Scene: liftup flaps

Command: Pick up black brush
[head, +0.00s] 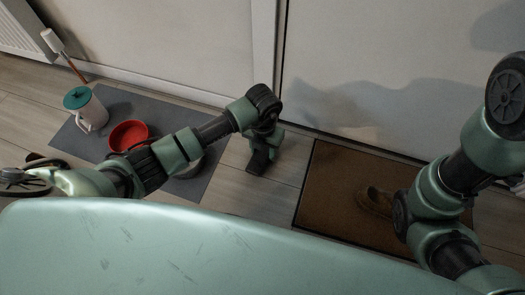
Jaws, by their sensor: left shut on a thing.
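My left gripper (262,148) is at the centre of the head view, pointing down above the floor between the grey mat and the brown doormat. It is shut on a dark thing, which I take to be the black brush (257,166). The brush is small and dark here, and its outline merges with the dark jaws. I cannot tell whether it touches the floor. My right arm comes in at the right edge, and its gripper is not in view.
A grey mat (143,109) at left holds a white pitcher with a teal lid (90,112) and a red bowl (128,135). A white-headed brush (53,41) leans by the wall. A brown doormat (325,190) with a brown shoe (374,201) lies right. A pale door stands behind.

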